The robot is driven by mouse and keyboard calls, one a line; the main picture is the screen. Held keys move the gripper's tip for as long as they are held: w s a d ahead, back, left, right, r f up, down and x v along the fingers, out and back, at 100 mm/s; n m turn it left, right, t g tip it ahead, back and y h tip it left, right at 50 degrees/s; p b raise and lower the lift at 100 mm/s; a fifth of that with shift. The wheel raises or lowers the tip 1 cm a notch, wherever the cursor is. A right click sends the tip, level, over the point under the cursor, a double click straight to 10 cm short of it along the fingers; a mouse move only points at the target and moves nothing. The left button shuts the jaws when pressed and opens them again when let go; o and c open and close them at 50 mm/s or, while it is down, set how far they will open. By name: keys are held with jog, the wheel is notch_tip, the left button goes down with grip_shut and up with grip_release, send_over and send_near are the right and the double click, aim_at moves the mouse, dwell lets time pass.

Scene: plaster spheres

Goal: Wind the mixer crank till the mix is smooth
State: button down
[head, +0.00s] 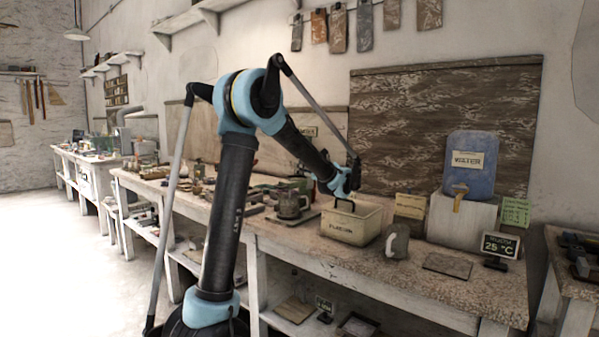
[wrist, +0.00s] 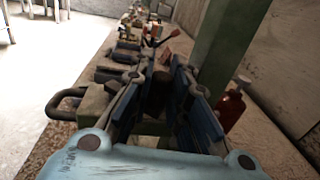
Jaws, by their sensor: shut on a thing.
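The mixer (head: 303,184) stands on the bench beside a grey jug-like vessel (head: 289,204), partly hidden by my arm in the head view. A green upright post (wrist: 218,45), apparently part of the mixer, rises close beyond my fingers in the wrist view. My gripper (head: 346,182) is low over the bench, near the mixer and the plaster tub. In the wrist view my gripper (wrist: 160,105) has its blue-padded fingers closed around a small dark part, apparently the crank's handle, mostly hidden between them. The mix itself cannot be seen.
The labelled tub (head: 350,222) stands just right of the mixer, with a grey mug (head: 397,242) beside it. Further right are a blue water container (head: 469,164) and a temperature sign (head: 500,245). A red bottle (wrist: 232,106) stands near my fingers. Tools crowd the bench leftward.

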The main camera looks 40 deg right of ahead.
jog(key=shift+s+a+m+g+h, duration=0.6)
jog(key=shift+m+g+h, duration=0.4)
jog(key=shift+m+h, duration=1.25)
jog(key=shift+s+a+m+g+h, duration=0.65)
jog(key=shift+m+g+h, duration=0.6)
jog(key=shift+h, duration=1.75)
jog(key=shift+s+a+m+g+h, duration=0.45)
jog(key=shift+a+m+g+h, duration=0.3)
jog(key=shift+m+h, duration=1.65)
jog(key=shift+h, duration=0.45)
jog(key=c, duration=1.8)
grip_release()
jog(key=shift+v, duration=6)
